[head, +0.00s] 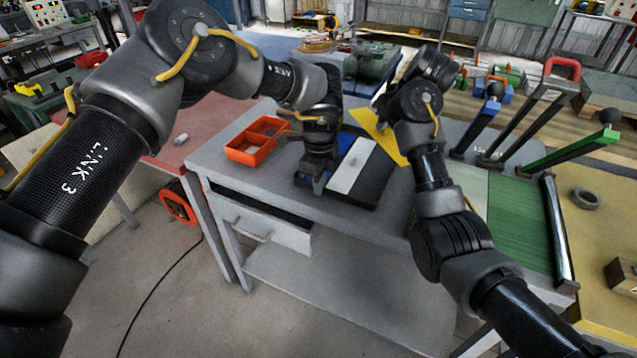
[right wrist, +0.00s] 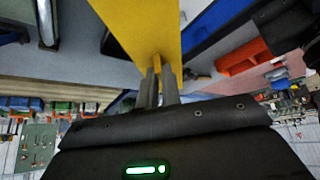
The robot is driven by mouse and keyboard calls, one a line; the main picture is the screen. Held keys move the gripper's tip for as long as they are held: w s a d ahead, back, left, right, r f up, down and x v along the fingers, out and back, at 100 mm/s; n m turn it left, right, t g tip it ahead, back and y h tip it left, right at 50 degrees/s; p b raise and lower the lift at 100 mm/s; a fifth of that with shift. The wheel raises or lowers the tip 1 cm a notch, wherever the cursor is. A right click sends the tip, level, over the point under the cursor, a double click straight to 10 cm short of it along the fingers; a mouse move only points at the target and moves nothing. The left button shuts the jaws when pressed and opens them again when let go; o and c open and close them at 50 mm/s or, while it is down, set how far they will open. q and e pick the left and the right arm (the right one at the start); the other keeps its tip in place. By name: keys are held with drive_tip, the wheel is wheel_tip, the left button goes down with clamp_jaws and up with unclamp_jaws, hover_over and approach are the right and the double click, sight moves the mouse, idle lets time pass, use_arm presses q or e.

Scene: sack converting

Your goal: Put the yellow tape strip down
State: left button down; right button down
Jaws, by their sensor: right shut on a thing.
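The yellow tape strip (head: 369,124) shows in the head view behind my right wrist, above the grey workbench (head: 232,166). In the right wrist view the strip (right wrist: 140,25) runs from the top edge down to my right gripper (right wrist: 159,75), whose two fingers are shut on its end. In the head view my right forearm and wrist hide those fingertips. My left gripper (head: 308,185) points down at the bench, beside a black board with a pale plate (head: 357,168). I cannot tell whether its fingers are open.
An orange divided bin (head: 252,143) stands on the bench, left of my left gripper. A blue piece (head: 349,147) lies by the pale plate. To the right are a green mat (head: 514,222) and upright lever handles (head: 540,95). The bench's front left is clear.

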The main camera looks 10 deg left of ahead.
sight(391, 132)
drive_tip(key=shift+w+d+f+m+h, duration=0.15)
drive_tip(key=shift+w+d+f+m, duration=0.15)
drive_tip(key=shift+d+f, duration=0.25)
drive_tip(key=shift+w+d+f+m+h, duration=0.2)
drive_tip(key=shift+d+f+m, duration=0.1)
drive_tip(key=shift+d+f, duration=0.25)
drive_tip(key=shift+w+f+m+h, duration=0.1)
drive_tip(key=shift+f+m+h, duration=0.2)
drive_tip(key=shift+m, duration=0.2)
drive_tip(key=shift+a+f+m+t+h, duration=0.1)
drive_tip(key=shift+m+t+h, duration=0.25)
drive_tip(key=shift+m, duration=0.25)
drive_tip(key=a+m+h, duration=0.1)
drive_tip(key=s+a+r+m, duration=0.1)
drive_tip(key=m, duration=0.1)
drive_tip(key=shift+h, duration=0.4)
drive_tip(key=shift+s+a+r+m+h, duration=0.2)
drive_tip(key=shift+m+h, duration=0.15)
drive_tip(key=shift+m, duration=0.4)
drive_tip(key=shift+s+a+r+m+h, duration=0.1)
drive_tip(key=shift+a+m+h, duration=0.2)
drive_tip(key=shift+m, duration=0.45)
drive_tip(key=shift+d+f, duration=0.1)
drive_tip(key=shift+f, duration=4.95)
